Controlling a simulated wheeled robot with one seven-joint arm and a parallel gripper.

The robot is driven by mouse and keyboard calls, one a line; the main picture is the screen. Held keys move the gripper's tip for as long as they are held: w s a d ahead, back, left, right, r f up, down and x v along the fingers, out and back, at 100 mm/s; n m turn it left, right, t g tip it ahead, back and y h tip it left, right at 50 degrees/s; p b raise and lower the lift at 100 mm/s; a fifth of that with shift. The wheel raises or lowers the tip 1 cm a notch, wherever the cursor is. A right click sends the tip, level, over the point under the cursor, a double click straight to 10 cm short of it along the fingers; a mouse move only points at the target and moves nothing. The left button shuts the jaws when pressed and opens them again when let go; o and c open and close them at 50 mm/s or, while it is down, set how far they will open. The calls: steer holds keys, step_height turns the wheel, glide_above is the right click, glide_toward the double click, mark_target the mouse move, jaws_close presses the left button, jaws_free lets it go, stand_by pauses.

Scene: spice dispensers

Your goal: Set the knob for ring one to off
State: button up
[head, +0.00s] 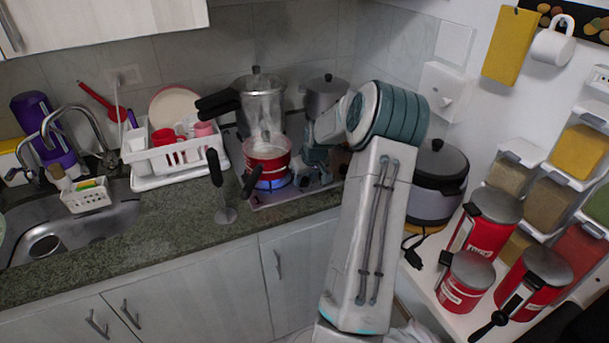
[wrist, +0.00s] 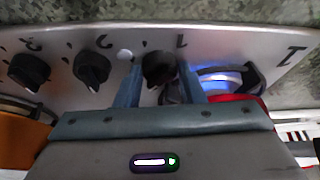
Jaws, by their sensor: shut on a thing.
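The cooktop panel (wrist: 215,40) shows in the wrist view with a row of black knobs and printed numbers. My gripper (wrist: 159,82) is shut on the dark knob (wrist: 158,66) beside a printed 1, with one finger on each side of it. A second knob (wrist: 92,68) and a third knob (wrist: 30,71) stand free to the left. A blue flame (wrist: 222,77) burns just right of my gripper. In the head view the flame (head: 272,184) is under the red pot (head: 267,152). My arm hides most of the knobs there.
A steaming tall pot (head: 262,103) and a grey pot (head: 324,98) stand behind the red pot. A dish rack (head: 165,158) and a sink (head: 80,228) are to the left. A rice cooker (head: 436,180) and red canisters (head: 465,283) are right of my arm.

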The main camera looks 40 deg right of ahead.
steer(key=n+y+p, duration=0.1)
steer(key=n, duration=0.2)
steer(key=shift+d, duration=0.2)
steer(key=shift+d+n+g+y, duration=0.15)
steer(key=shift+n+y, duration=0.3)
steer(key=shift+n, duration=0.65)
steer(key=shift+a+n+g+y, duration=0.15)
steer(key=shift+n+y, duration=0.3)
steer(key=shift+n, duration=0.65)
steer(key=shift+d, duration=0.15)
steer(key=o, duration=1)
steer(key=shift+r, duration=0.1)
steer(key=b+v, duration=0.2)
steer(key=v, duration=1.1)
steer(key=shift+d+r, duration=0.2)
steer(key=shift+r, duration=0.15)
